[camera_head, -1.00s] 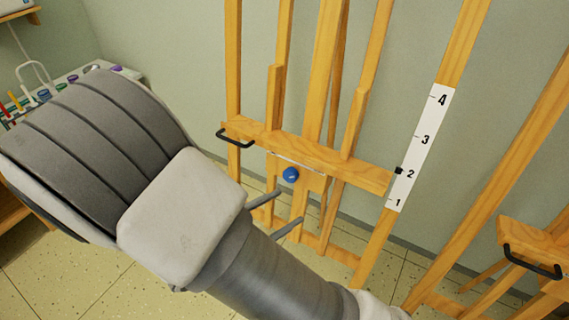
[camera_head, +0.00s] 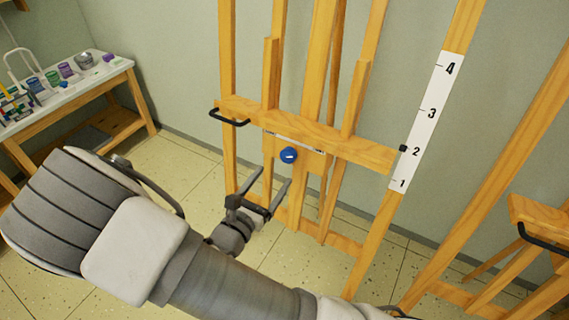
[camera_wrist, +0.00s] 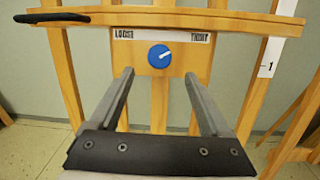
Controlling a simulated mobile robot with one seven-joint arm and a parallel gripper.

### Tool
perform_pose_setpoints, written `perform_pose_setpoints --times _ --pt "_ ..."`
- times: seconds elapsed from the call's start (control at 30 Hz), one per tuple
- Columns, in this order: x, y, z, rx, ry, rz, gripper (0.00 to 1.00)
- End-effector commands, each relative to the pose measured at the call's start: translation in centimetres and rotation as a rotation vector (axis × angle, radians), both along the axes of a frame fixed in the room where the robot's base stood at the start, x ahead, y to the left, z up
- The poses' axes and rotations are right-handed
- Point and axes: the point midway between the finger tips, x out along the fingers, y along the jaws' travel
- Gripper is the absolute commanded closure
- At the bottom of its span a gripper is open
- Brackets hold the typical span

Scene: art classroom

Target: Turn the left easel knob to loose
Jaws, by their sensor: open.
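The blue round knob (camera_head: 288,155) is on the wooden panel below the cross ledge of the left easel (camera_head: 310,138). In the wrist view the knob (camera_wrist: 159,56) has a white pointer line aimed up and right, toward TIGHT. A white label (camera_wrist: 160,35) above it reads LOOSE at left and TIGHT at right. My gripper (camera_head: 272,176) is open and empty, below and slightly left of the knob in the head view. In the wrist view its two fingers (camera_wrist: 158,74) point toward the panel, their tips spread to either side below the knob, apart from it.
A black handle (camera_head: 230,119) sticks out from the ledge's left end. A numbered white scale (camera_head: 428,122) runs up the right post. Another easel (camera_head: 535,219) stands at right. A table (camera_head: 75,90) with art supplies is at back left. Floor between is clear.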

Motion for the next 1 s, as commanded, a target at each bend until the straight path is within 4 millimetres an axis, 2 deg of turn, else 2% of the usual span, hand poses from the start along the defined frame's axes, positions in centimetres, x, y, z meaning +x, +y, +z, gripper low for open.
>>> perform_pose_setpoints --times 0.1,0.33,0.5,0.77,0.83,1.0 --pt "2.3 -1.5 -0.2 0.000 -0.001 -0.004 0.19" --pt "5.4 -3.2 -0.1 0.000 -0.001 -0.002 0.19" --pt "6.3 -3.8 0.0 0.001 0.000 -0.001 0.19" --pt "6.5 -3.8 0.0 0.000 0.000 0.000 0.19" --pt "6.5 -3.8 0.0 0.000 0.000 0.000 0.26" --pt "6.5 -3.8 0.0 0.000 0.000 0.000 0.56"
